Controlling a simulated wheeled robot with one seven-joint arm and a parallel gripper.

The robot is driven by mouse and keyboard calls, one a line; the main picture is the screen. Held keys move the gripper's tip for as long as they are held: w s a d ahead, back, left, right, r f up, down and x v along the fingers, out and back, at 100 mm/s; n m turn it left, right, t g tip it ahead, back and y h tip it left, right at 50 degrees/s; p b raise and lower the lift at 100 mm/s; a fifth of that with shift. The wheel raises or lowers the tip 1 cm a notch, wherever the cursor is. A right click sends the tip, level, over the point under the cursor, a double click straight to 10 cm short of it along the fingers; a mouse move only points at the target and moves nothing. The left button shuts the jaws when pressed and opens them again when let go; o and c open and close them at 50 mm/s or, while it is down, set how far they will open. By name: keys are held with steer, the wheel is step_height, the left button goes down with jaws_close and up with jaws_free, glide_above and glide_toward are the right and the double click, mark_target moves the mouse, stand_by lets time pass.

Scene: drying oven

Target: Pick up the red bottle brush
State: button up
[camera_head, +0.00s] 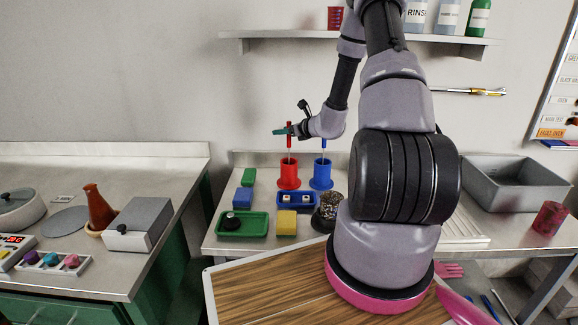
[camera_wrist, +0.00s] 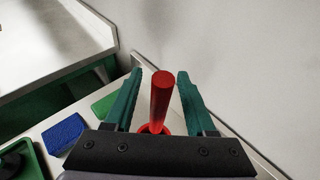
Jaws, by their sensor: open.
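The red bottle brush (camera_head: 289,138) stands upright in a red holder (camera_head: 288,172) on the counter, with its handle rising above the rim. In the wrist view the red handle (camera_wrist: 162,100) rises between the two green fingers, with visible gaps to both sides. My gripper (camera_head: 284,131) is open and level with the upper part of the handle; it also shows in the wrist view (camera_wrist: 160,92). The brush's lower end is hidden inside the holder.
A blue brush (camera_head: 322,147) in a blue holder (camera_head: 321,176) stands close to the right. In front are a blue rack (camera_head: 295,207), a green tray (camera_head: 262,224) and sponges, including a yellow one (camera_head: 286,223). A shelf (camera_head: 270,34) hangs above; a wall stands behind.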

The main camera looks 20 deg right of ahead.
steer(key=shift+w, duration=0.1)
steer(key=shift+c, duration=0.3)
jaws_close()
